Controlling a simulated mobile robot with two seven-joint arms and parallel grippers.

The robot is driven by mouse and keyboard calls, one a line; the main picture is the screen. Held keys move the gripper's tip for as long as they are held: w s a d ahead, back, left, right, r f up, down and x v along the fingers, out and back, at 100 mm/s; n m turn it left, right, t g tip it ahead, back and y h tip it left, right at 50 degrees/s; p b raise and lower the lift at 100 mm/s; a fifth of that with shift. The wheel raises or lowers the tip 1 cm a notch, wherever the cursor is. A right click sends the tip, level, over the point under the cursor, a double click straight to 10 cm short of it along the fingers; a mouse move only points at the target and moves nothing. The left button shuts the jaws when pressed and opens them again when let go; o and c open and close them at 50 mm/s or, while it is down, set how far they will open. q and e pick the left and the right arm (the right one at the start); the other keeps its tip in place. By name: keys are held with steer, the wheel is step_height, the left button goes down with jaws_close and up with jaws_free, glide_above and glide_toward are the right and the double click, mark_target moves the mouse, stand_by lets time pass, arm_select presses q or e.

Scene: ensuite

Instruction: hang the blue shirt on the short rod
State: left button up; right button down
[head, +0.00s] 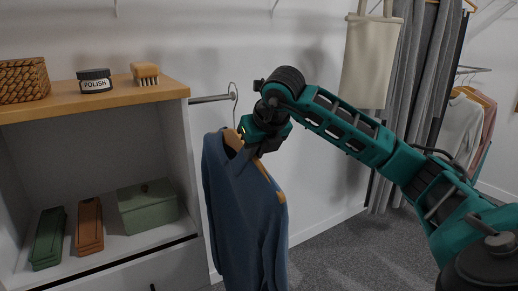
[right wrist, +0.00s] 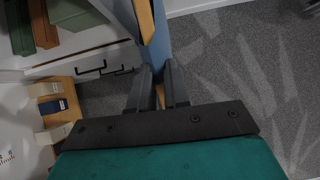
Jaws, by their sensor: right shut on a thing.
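The blue shirt (head: 240,205) hangs on a wooden hanger (head: 234,140), below and right of the short rod (head: 209,99). The rod sticks out from the side of the shelf unit. The hanger's thin metal hook (head: 234,88) rises to the rod's outer end and its curve overlaps it; I cannot tell whether it rests on the rod. My right gripper (head: 250,148) is shut on the hanger near its neck. In the right wrist view the hanger (right wrist: 146,20) runs between the fingers, with the blue shirt (right wrist: 161,45) beside it. My left gripper is not in view.
The shelf unit (head: 120,103) stands at left, with a basket (head: 23,80), polish jar (head: 95,81) and brush (head: 145,73) on top. A green box (head: 148,205) sits inside. A cream bag (head: 371,60) and grey curtain (head: 404,100) hang at right. The carpet (head: 330,255) is clear.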

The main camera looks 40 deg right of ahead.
mark_target(237, 137)
steer(key=shift+w+d+p, duration=0.3)
steer(key=shift+w+p, duration=0.4)
steer(key=shift+w, duration=0.75)
steer(key=shift+w+d+p, duration=0.25)
steer(key=shift+w+p, duration=0.5)
steer(key=shift+w, duration=0.65)
steer(key=shift+w+d+p, duration=0.3)
steer(key=shift+w+p, duration=0.4)
steer(key=shift+w, duration=0.75)
steer(key=shift+w+d+f, duration=0.15)
steer(key=shift+w+f, duration=0.25)
steer(key=shift+w, duration=0.35)
steer(key=shift+w+d+f, duration=0.15)
steer(key=shift+w+f, duration=0.25)
steer(key=shift+w, duration=0.35)
steer(key=shift+w+f+b, duration=0.2)
steer(key=shift+f+b, duration=0.2)
steer(key=shift+f, duration=0.3)
steer(key=shift+w+f+b, duration=0.15)
steer(key=shift+f+b, duration=0.25)
steer(key=shift+f, duration=0.25)
steer(key=shift+d, duration=0.1)
steer(key=c, duration=1)
jaws_free()
steer(key=shift+f, duration=0.1)
steer(key=shift+s+f, duration=0.1)
